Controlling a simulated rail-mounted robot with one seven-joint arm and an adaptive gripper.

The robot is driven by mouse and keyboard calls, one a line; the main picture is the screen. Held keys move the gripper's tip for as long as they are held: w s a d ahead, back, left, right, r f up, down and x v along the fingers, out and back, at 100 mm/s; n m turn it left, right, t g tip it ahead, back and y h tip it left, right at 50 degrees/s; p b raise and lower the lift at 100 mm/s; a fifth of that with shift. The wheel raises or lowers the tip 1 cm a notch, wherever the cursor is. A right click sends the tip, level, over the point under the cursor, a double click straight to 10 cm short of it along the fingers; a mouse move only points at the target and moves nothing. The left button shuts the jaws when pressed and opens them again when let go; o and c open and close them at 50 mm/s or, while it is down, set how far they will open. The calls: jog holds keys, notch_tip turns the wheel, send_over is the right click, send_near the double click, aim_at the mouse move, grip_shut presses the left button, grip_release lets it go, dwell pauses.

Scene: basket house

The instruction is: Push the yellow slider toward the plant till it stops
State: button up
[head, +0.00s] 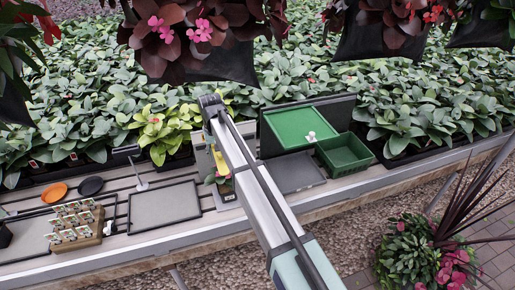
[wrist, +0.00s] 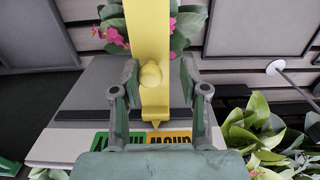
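The yellow slider (wrist: 148,35) is a long yellow bar with a round knob (wrist: 150,75) and a pointed lower end over a green and orange label (wrist: 165,138) in the wrist view. A plant with pink flowers (wrist: 190,25) shows behind the bar at the top. My gripper (wrist: 159,76) is open, with one finger on each side of the knob. A gap shows at the right finger; whether the left finger touches the knob I cannot tell. In the head view my arm hides much of the fixture; a yellow part (head: 220,161) and the plant (head: 218,178) show beside it.
A grey flat tray (head: 165,206) and a wooden rack (head: 75,222) are on the left. Hanging pots are above the leafy bed.

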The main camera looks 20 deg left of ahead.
jog(key=shift+s+a, duration=0.8)
jog(key=shift+a, duration=0.15)
jog(key=shift+w+d, duration=0.15)
notch_tip(320, 180, up, 7)
jog(key=p, duration=0.3)
jog(key=shift+p, duration=0.35)
